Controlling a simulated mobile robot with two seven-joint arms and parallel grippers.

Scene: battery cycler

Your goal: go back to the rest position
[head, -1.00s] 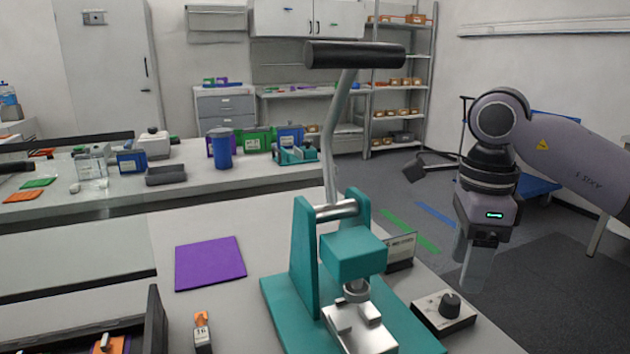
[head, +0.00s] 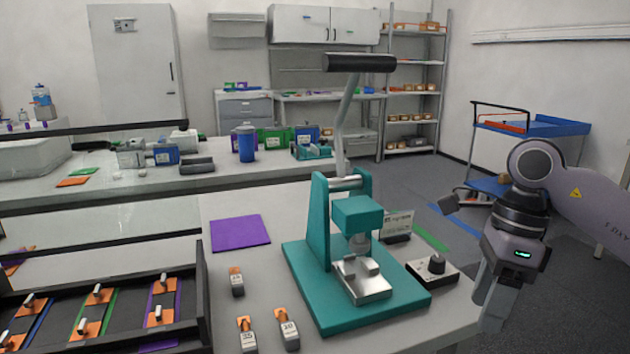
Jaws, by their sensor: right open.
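My right gripper (head: 490,302) hangs at the right of the head view, fingers pointing down, beside the right edge of the bench. It holds nothing that I can see. A teal hand press (head: 318,225) with a raised black-handled lever stands on the bench to its left, apart from it. My left gripper is not in view.
A small box with a black knob (head: 434,270) sits right of the press. A purple mat (head: 240,233), several orange-topped cells (head: 248,335) and a dark tray (head: 205,300) are on the left. Open floor (head: 570,290) lies right of the bench; a blue cart (head: 535,124) stands behind.

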